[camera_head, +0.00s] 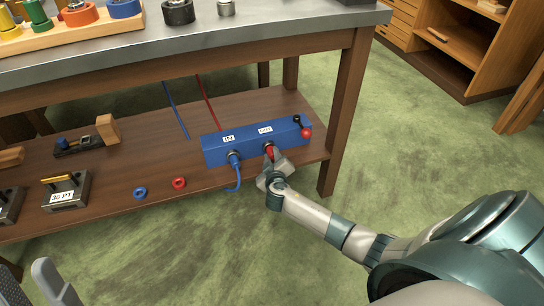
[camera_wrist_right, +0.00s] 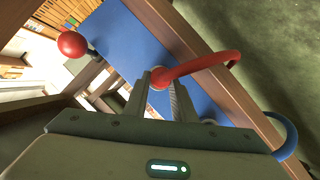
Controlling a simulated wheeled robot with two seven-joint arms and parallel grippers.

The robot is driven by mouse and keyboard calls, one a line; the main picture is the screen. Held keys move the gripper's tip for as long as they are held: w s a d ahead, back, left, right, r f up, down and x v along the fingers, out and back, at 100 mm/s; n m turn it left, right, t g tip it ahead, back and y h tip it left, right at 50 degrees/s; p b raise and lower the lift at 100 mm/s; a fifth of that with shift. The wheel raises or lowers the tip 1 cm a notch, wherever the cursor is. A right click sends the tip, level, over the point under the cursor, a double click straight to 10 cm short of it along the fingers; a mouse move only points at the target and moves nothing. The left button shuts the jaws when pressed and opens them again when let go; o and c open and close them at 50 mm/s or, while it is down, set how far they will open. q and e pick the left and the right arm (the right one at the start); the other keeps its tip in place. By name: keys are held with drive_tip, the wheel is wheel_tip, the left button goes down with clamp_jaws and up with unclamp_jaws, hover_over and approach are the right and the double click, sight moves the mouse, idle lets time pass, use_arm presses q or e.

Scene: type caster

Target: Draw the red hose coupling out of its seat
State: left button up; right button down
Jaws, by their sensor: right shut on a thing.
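The red hose coupling (camera_head: 269,150) sits at the right-hand port of a blue block (camera_head: 215,155) on the bench's lower shelf. My right gripper (camera_head: 271,164) reaches it from the front and is shut on it. In the right wrist view the coupling (camera_wrist_right: 159,77) is between the two fingers of the right gripper (camera_wrist_right: 160,92), with a red hose curving off to the right. The port behind it is hidden, so I cannot tell how deep it sits. A grey part of my left gripper (camera_head: 52,284) shows at the lower left; its jaw state is unclear.
A blue coupling (camera_head: 234,157) with its hose is in the block's left port. A red-balled lever (camera_head: 306,132) is at the block's right end. Blue (camera_head: 140,193) and red (camera_head: 179,183) rings lie on the shelf. A table leg (camera_head: 347,110) stands right of the block.

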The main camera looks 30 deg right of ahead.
drive_tip(key=shift+s+a, duration=0.1)
drive_tip(key=shift+s, duration=0.4)
drive_tip(key=shift+s, duration=0.1)
idle(0.5)
drive_tip(key=shift+s+a+p, duration=0.3)
drive_tip(key=shift+s+p, duration=0.05)
drive_tip(key=shift+s, duration=0.7)
drive_tip(key=shift+s+a+p, duration=0.25)
drive_tip(key=shift+s+p, duration=0.1)
drive_tip(key=shift+s, duration=0.65)
